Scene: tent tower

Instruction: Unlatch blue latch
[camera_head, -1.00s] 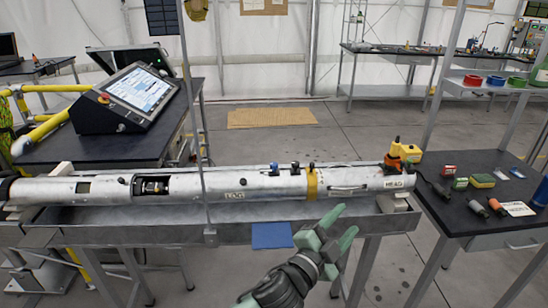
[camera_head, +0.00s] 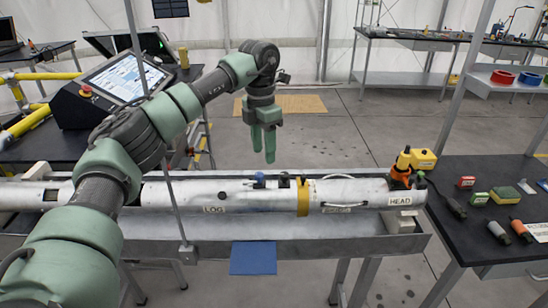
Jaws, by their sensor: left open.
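The blue latch (camera_head: 260,181) is a small blue piece on top of the long silver tube (camera_head: 240,198), left of the yellow band (camera_head: 303,197). My left arm reaches in from the left over the tube. My left gripper (camera_head: 264,155) points down above and behind the blue latch in the picture, its green fingers open with nothing between them. Its fingertips look apart from the latch. Whether the latch is fastened is too small to tell. My right gripper is not in view.
Dark latches (camera_head: 284,180) sit just right of the blue one. A yellow and orange device (camera_head: 402,168) stands at the tube's HEAD end. A thin upright pole (camera_head: 160,150) stands in front of the tube. A black side table (camera_head: 480,215) holds small parts.

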